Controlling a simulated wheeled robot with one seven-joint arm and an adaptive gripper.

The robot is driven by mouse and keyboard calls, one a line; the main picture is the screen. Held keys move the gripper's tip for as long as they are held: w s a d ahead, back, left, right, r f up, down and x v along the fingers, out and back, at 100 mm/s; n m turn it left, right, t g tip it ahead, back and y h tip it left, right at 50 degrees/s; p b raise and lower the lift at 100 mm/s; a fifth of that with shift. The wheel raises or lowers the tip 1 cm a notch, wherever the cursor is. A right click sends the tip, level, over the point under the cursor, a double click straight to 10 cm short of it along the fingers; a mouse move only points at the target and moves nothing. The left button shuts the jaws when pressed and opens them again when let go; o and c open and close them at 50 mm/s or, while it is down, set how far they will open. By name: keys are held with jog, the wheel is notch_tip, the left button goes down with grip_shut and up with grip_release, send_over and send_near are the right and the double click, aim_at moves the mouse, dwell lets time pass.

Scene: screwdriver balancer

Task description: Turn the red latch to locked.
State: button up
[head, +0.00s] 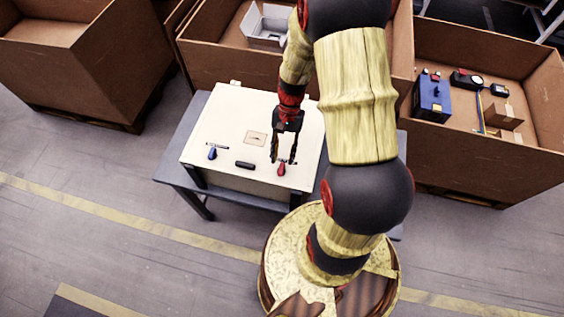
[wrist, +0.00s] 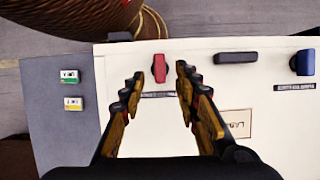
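The red latch (head: 282,169) sits near the front right corner of a cream box lid (head: 225,123) in the head view. In the wrist view the red latch (wrist: 160,68) points up and down in the picture, with a dark label strip beside it that is too small to read. My gripper (head: 284,160) is above the lid at the latch. In the wrist view my gripper (wrist: 157,80) is open, with one finger on each side of the latch and clear gaps to both. Nothing is held. I cannot tell the fingertips' height above the lid.
A blue latch (head: 212,153) and a black handle (head: 245,165) are on the same lid, left of the red latch. The box stands on a grey table (head: 172,172). Two small labelled tags (wrist: 70,76) lie on the table beside the box. Large brown crates (head: 85,60) stand behind.

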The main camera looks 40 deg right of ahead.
jog(key=v, duration=0.7)
jog(key=shift+r, duration=0.25)
jog(key=shift+w+d, duration=0.1)
jog(key=shift+w, duration=0.05)
jog(key=s+a+r+n+t+h+b, duration=0.1)
jog(key=s+a+r+n+t+b, duration=0.3)
jog(key=a+b, duration=0.3)
jog(key=s+a+r+n+t+h+b, duration=0.2)
jog(key=s+a+r+n+t+b, duration=0.2)
jog(key=a+r+n+b, duration=0.2)
jog(key=shift+a+r+n+h+b, duration=0.3)
jog(key=shift+a+r+b, duration=0.15)
jog(key=shift+r, duration=0.35)
jog(key=shift+d, duration=0.1)
